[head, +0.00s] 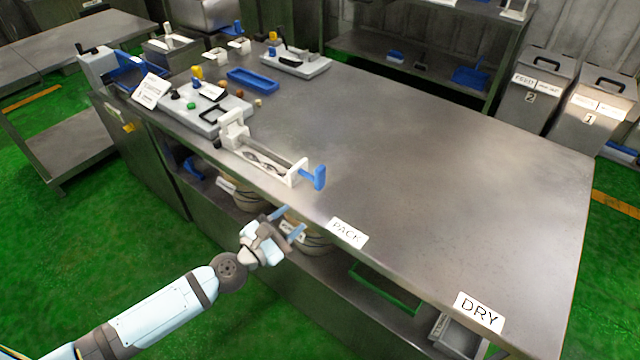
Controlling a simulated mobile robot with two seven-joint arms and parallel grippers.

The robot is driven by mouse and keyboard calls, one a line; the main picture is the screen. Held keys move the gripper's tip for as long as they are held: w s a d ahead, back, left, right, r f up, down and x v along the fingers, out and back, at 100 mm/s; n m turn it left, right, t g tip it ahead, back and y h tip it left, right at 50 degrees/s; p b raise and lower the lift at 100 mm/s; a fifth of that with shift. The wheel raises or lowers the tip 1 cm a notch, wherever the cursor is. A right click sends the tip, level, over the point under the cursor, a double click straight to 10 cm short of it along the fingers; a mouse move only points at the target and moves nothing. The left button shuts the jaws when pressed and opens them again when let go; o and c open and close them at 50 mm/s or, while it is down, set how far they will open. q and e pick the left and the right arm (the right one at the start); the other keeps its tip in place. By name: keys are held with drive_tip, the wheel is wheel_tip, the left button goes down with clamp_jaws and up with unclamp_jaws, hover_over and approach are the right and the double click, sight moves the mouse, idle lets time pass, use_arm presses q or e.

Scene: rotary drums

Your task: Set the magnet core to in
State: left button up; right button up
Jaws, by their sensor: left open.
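What looks like the magnet core is the rod unit with a blue handle (316,178), in a white frame (234,130) near the table's left front edge. The handle sticks out at the frame's right end, and a grey bar runs back from it between the white end blocks. I cannot tell from this view how far the core is in. My left gripper (287,223) is open and empty, in front of the table edge, below and left of the blue handle and apart from it. My right gripper is not in view.
The steel table (430,150) is bare to the right of the unit. A control panel (205,105) with knobs and a blue tray (252,80) lie behind it. Labels PACK (347,233) and DRY (479,312) mark the front edge. Baskets stand on the shelf below.

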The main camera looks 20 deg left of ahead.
sight(316, 176)
use_arm(q)
drive_tip(key=w+n, duration=0.2)
drive_tip(key=w, duration=0.3)
drive_tip(key=w+d+n+y, duration=0.1)
drive_tip(key=w+n, duration=0.2)
drive_tip(key=w, duration=0.3)
drive_tip(key=w+n, duration=0.2)
drive_tip(key=w, duration=0.3)
drive_tip(key=shift+w+d+f+t+b, duration=0.15)
drive_tip(key=shift+w+d+t+b, duration=0.15)
drive_tip(key=shift+d+b, duration=0.1)
clamp_jaws()
